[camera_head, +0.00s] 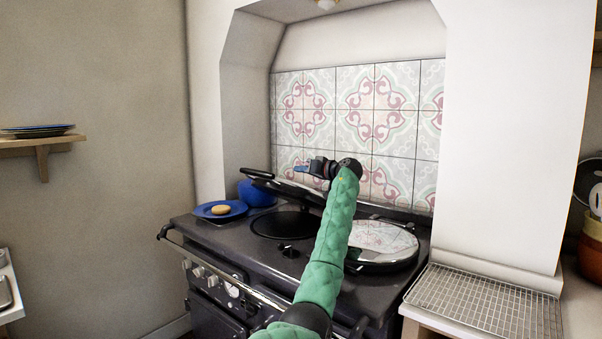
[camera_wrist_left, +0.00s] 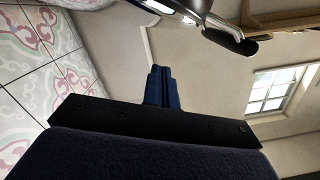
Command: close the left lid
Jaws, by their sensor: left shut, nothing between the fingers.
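The left lid (camera_head: 290,190) of the dark range cooker is raised and tilted above the round left hotplate (camera_head: 283,224). Its dark handle end sticks out to the left. My left gripper (camera_head: 301,168) is shut and empty, just above and behind the lid near the tiled wall. In the left wrist view, the shut blue fingers (camera_wrist_left: 158,86) point away from me, and the lid's shiny edge and dark handle (camera_wrist_left: 231,40) show at the upper right, apart from the fingers. My green left arm hides part of the lid's right side. My right gripper is not in view.
The right lid (camera_head: 383,242) lies flat and shiny on the cooker. A blue plate (camera_head: 220,210) with a round bun and a blue pot (camera_head: 257,192) stand at the cooker's left. A wire rack (camera_head: 485,302) lies at the right. Tiles (camera_head: 400,105) line the back wall.

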